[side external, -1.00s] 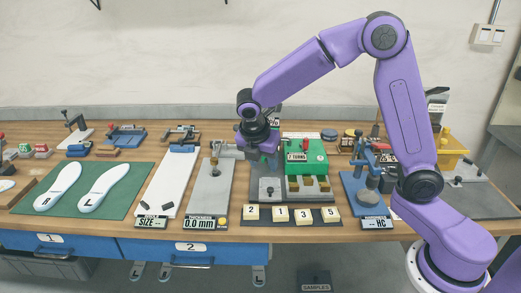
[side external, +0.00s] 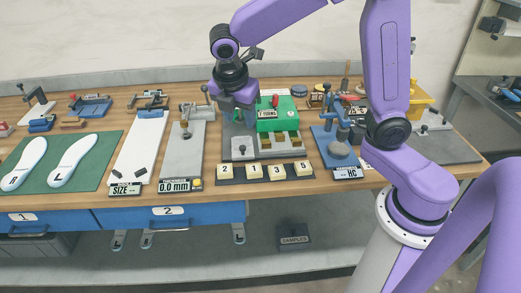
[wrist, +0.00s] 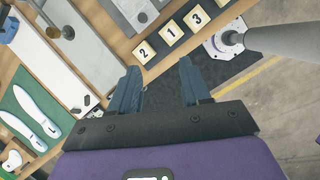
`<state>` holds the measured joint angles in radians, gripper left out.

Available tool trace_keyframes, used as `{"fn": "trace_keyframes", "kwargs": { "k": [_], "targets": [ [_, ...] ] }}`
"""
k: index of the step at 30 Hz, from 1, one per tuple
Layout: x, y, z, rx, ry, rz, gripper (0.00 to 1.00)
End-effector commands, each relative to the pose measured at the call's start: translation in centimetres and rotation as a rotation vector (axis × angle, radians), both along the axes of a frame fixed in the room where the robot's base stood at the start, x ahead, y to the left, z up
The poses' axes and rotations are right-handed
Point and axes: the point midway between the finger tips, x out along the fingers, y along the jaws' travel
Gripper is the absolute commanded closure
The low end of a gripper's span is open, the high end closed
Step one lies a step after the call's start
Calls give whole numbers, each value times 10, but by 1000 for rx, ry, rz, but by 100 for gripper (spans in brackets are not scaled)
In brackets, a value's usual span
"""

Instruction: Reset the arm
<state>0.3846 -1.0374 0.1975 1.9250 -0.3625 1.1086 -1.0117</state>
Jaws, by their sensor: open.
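My gripper (side external: 238,112) hangs from my purple arm above the bench, in front of the green box (side external: 275,114) and its grey fixture in the side view. Its two blue-grey fingers also show in the wrist view (wrist: 160,72). They are apart with nothing between them. Below them the wrist view shows the bench's front edge and the floor. Whether the fingers clear the fixture is hard to tell from the side view.
Number blocks (side external: 254,171) stand in a dark tray at the bench's front. A thickness gauge (side external: 187,140) and a white size board (side external: 142,145) are to their left, then insoles on a green mat (side external: 108,150). A blue hardness stand (side external: 338,150) is right.

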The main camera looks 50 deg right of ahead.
Motion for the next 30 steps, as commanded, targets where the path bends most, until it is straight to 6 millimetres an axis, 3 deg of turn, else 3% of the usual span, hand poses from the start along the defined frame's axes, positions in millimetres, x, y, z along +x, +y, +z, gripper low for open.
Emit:
{"fn": "trace_keyframes", "kwargs": {
  "k": [8,18,24,30],
  "targets": [
    [-96,0,-2,174,-30,-253,53],
    [-207,-23,-15,327,4,-586,53],
    [-242,-35,-22,360,27,-708,53],
    [-249,-38,-23,366,31,-739,53]
  ]
}}
